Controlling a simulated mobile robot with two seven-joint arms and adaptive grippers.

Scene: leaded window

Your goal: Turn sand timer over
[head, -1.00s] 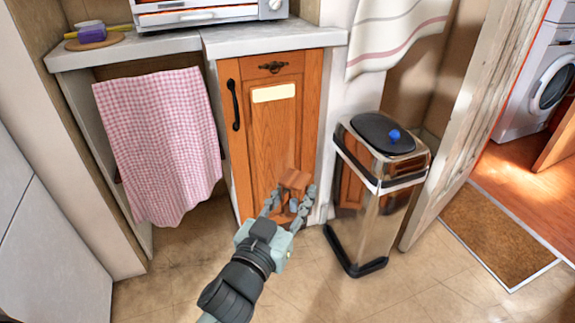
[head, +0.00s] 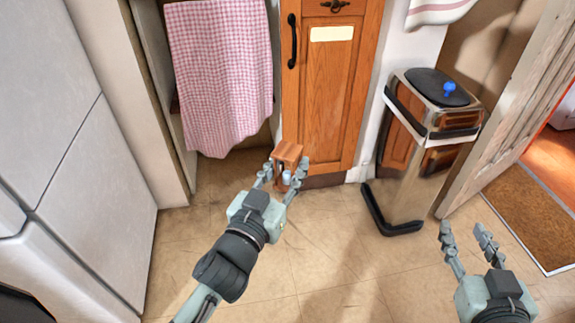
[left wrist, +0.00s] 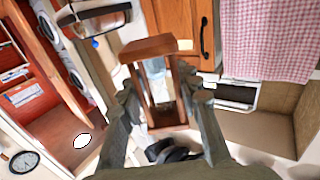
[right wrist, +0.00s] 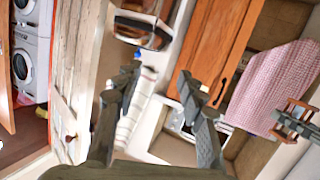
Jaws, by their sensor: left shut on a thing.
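The sand timer (head: 287,153) has a brown wooden frame with two end plates and posts. It also shows in the left wrist view (left wrist: 156,47), where pale glass is seen between the posts. My left gripper (head: 284,177) is shut on the sand timer and holds it in the air in front of the wooden cabinet. My right gripper (head: 467,235) is open and empty, low at the right of the head view. In the right wrist view (right wrist: 162,85) its fingers stand apart with nothing between them. The sand timer shows at that view's right edge (right wrist: 294,120).
The wooden cabinet (head: 332,95) stands behind the sand timer, with a pink checked towel (head: 222,75) to its left. A metal bin (head: 418,160) with a blue item (head: 449,89) on its lid stands right. A doormat (head: 540,205) lies beyond. The middle floor is clear.

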